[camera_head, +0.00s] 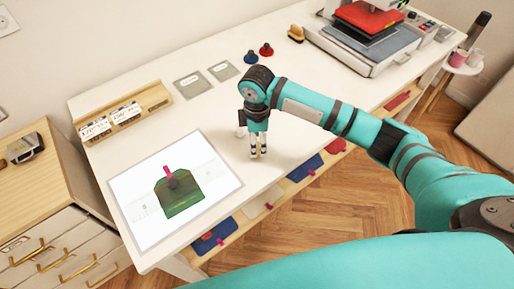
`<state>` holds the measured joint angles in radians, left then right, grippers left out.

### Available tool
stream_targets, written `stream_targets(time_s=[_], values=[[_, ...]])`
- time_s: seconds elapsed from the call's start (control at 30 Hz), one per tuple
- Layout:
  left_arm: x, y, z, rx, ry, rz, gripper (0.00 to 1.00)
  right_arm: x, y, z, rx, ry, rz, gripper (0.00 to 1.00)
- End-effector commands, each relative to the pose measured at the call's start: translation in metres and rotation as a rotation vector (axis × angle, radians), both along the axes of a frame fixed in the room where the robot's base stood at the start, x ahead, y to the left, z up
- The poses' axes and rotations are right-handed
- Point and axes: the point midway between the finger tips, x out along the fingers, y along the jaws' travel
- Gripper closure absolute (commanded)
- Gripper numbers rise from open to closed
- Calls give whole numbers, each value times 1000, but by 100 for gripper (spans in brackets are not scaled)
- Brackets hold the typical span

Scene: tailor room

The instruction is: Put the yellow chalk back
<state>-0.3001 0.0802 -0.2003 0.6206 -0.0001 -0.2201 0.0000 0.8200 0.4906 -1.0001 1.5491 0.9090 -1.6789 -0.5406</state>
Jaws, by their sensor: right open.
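My right gripper (258,153) points down over the white table, right of the light-up board. Its jaws are open. A small yellow bit (263,150) shows at its fingertips; it may be the yellow chalk, but it is too small and too covered to be sure. I cannot tell whether it touches the table. A blue piece (250,57) and a red piece (266,50) stand farther back on the table. My left gripper is not in view.
A heat press (370,45) stands at the back right. Drawers (65,250) stand at left.

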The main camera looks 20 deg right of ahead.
Motion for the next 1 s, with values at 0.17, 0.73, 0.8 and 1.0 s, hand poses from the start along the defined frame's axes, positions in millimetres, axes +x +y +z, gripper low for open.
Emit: stream_targets(time_s=[0.17,0.73,0.8,1.0], values=[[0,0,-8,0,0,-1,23,1,0,38,0,-4,1,45],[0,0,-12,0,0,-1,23,-1,0,75,0,0,0,45],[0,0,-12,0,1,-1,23,-1,0,75,0,0,0,45],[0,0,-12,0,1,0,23,-1,0,74,0,1,0,45]])
